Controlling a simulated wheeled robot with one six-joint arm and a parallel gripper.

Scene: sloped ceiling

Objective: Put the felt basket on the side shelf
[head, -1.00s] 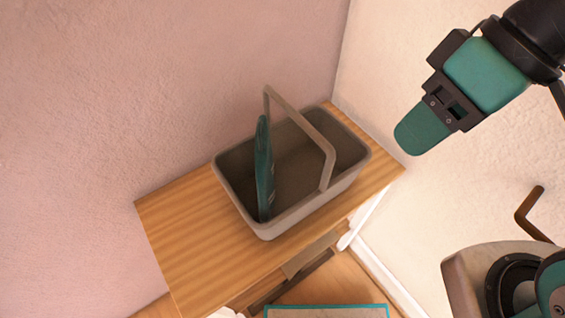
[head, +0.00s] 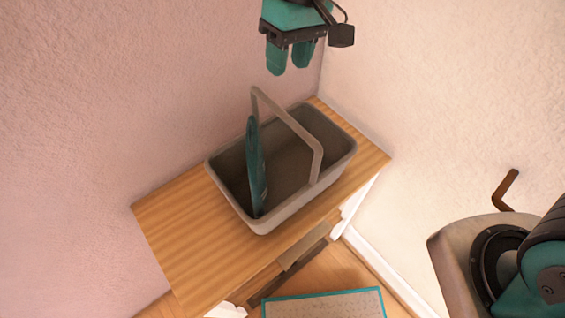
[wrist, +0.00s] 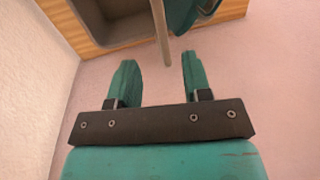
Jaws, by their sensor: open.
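The grey felt basket (head: 285,212) stands upright on the wooden shelf top (head: 175,232), with its arched handle (head: 290,126) raised. A dark teal flat item (head: 257,170) stands inside it at the left. My gripper (head: 289,71) is open and empty, above and behind the basket near the wall corner. In the wrist view my two teal fingers (wrist: 157,70) are spread, and the handle bar (wrist: 160,35) shows just beyond and between their tips, apart from them. Part of the basket rim (wrist: 75,28) also shows there.
Walls close in behind and to the right of the shelf. The shelf top left of the basket is bare. A teal-edged mat (head: 325,304) lies on the floor in front. A brown hook-shaped bar (head: 505,190) rises at the right.

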